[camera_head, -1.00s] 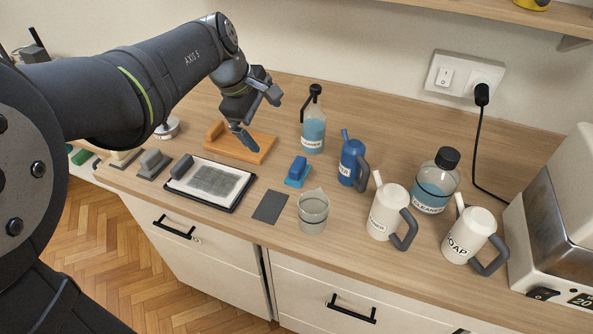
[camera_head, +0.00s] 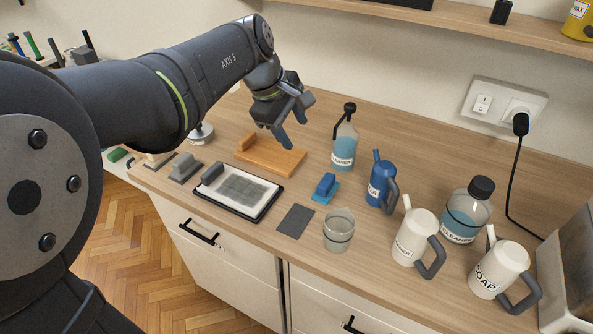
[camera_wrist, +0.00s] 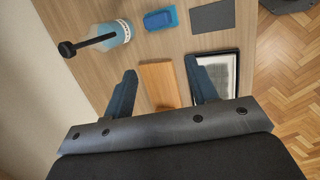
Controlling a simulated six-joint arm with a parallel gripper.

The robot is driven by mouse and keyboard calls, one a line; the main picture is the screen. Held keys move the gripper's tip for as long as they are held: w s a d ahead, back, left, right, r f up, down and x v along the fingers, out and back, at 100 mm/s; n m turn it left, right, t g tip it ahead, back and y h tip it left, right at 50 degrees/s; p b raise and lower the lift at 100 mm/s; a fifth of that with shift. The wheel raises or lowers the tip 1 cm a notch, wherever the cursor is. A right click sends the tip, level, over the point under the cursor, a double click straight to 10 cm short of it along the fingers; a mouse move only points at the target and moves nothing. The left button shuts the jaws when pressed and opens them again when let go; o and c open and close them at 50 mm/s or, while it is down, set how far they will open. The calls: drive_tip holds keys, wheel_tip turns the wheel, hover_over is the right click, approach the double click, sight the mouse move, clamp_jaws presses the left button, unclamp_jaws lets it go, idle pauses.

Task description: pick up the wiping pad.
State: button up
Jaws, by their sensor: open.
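A small blue pad with a raised darker blue grip (camera_head: 326,186), which looks like the wiping pad, lies on the counter between the clear beaker and the wooden board. In the wrist view the blue pad (camera_wrist: 160,19) is near the top edge, beyond the fingertips. My gripper (camera_head: 295,124) is open and empty. In the head view it appears over the wooden board, up and to the left of the blue pad. In the wrist view its two fingers (camera_wrist: 160,73) stand apart, with the board showing between them.
A cleaner spray bottle (camera_head: 344,143) stands behind the blue pad, a blue jug (camera_head: 379,186) to its right. A beaker (camera_head: 338,232) and flat grey sheet (camera_head: 296,221) lie in front. The wooden board (camera_head: 280,160) and black-rimmed tray (camera_head: 268,207) are to the left.

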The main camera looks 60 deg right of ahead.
drive_tip(key=m, duration=0.1)
drive_tip(key=m+t+h, duration=0.2)
drive_tip(key=m, duration=1.5)
approach(326, 180)
drive_tip(key=x, duration=0.4)
drive_tip(key=shift+s+f, duration=0.1)
drive_tip(key=shift+f, duration=0.35)
drive_tip(key=shift+d+x, duration=0.25)
drive_tip(key=shift+x, duration=2.5)
drive_tip(key=shift+r, duration=0.15)
drive_tip(key=c, duration=1.1)
clamp_jaws()
